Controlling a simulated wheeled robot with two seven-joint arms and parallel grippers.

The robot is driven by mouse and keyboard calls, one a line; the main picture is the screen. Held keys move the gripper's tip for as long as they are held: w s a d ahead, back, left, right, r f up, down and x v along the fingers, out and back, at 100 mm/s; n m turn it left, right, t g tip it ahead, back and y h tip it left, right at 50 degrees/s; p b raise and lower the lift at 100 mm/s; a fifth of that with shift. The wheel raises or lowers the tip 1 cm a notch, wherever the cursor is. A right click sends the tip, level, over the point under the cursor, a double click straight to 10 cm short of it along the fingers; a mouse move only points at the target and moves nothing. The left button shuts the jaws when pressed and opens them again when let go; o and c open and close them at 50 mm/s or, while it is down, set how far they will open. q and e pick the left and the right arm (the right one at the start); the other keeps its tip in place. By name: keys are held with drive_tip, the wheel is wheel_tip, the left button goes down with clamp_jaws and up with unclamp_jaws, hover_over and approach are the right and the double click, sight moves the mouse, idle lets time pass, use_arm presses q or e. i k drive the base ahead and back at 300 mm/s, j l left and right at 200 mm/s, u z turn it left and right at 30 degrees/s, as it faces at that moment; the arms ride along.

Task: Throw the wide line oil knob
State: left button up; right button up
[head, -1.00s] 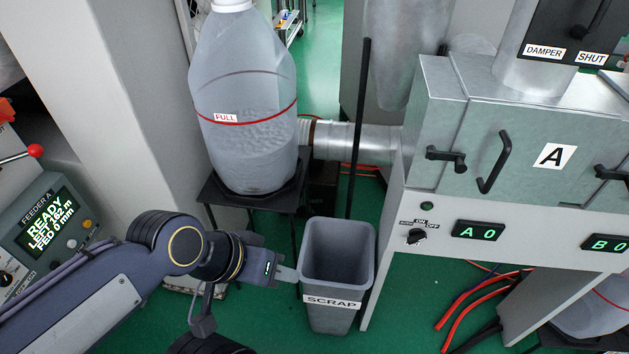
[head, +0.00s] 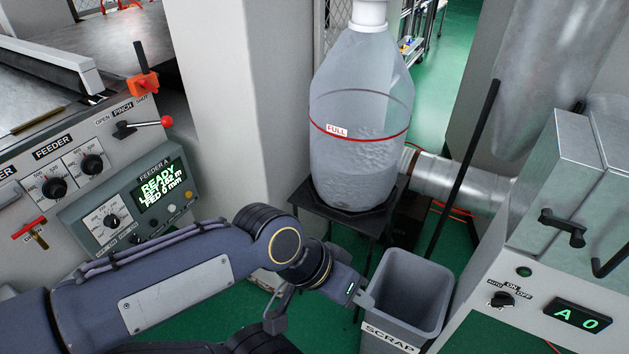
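No label I can read names a wide line oil knob. A black rotary switch (head: 502,299) marked AUTO, ON and OFF sits on the white machine panel at the right. Two black knobs, a left one (head: 54,187) and a right one (head: 92,164), are on the FEEDER panel at the left, and a smaller knob (head: 111,221) is on the FEEDER A box. My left gripper (head: 367,299) is beside the left rim of the scrap bin, away from all these knobs. Its finger opening is not clear. My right gripper is out of view.
The grey scrap bin (head: 405,272) stands at lower centre. A clear jug (head: 355,100) marked FULL stands on a black stand (head: 345,212) behind it. A red-balled lever (head: 150,123) and a red-handled valve (head: 36,233) are at the left. A metal duct (head: 455,182) runs to the machine.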

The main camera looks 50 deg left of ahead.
sight(135, 238)
drive_tip(key=u, duration=2.85)
